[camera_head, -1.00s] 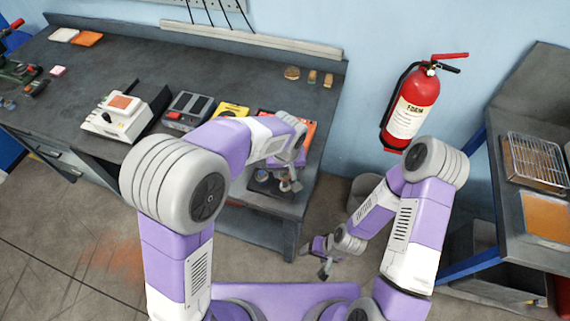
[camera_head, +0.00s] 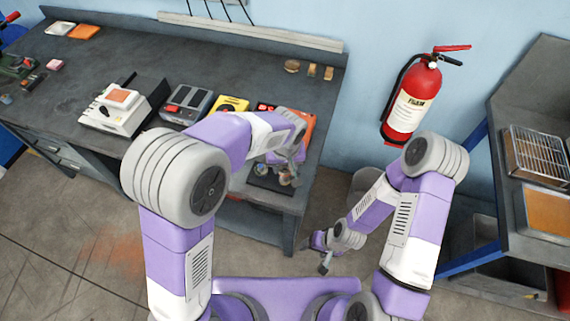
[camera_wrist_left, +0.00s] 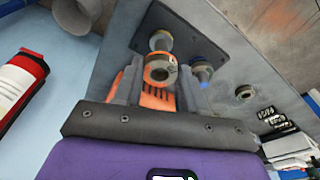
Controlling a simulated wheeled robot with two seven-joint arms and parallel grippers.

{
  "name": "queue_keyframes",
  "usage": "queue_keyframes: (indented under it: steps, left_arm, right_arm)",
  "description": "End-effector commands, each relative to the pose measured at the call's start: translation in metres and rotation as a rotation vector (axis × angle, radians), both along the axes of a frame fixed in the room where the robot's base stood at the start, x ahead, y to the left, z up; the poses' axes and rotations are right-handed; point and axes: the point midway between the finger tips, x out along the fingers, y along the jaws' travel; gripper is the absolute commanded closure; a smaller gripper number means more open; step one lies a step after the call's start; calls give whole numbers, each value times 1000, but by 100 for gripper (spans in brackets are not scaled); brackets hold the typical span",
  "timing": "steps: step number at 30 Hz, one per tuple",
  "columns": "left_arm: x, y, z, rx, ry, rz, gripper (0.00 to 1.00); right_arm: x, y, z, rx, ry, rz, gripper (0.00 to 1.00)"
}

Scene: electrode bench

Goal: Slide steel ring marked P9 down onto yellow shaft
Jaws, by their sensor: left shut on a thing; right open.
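My left gripper (camera_wrist_left: 158,85) is shut on a steel ring (camera_wrist_left: 158,70), held between its fingertips. In the head view this gripper (camera_head: 290,170) is over the dark base plate (camera_head: 262,184) at the bench's right end. In the left wrist view the base plate (camera_wrist_left: 185,22) carries a shaft with a brassy flange (camera_wrist_left: 160,39), in line with the held ring, and a blue-tipped shaft (camera_wrist_left: 202,74) beside it. I cannot tell whether the ring is around the first shaft; its mark is not readable. My right gripper (camera_head: 318,254) is open and empty, low beside the bench.
An orange object (camera_head: 308,130) lies behind the left gripper. A yellow device (camera_head: 232,104), a grey device (camera_head: 187,103) and a white device (camera_head: 115,109) stand further left. Another ring (camera_wrist_left: 245,92) lies near black labels. A fire extinguisher (camera_head: 411,103) hangs right of the bench.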

Motion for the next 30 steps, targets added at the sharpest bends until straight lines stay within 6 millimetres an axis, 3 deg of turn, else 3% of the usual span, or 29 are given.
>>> queue_keyframes:
  steps: [17,30]
  left_arm:
    - [-1,0,-2,0,-1,0,93]
    - [-1,0,-15,0,0,0,93]
  right_arm:
    - [0,0,-2,0,0,0,29]
    - [0,0,-11,0,0,0,29]
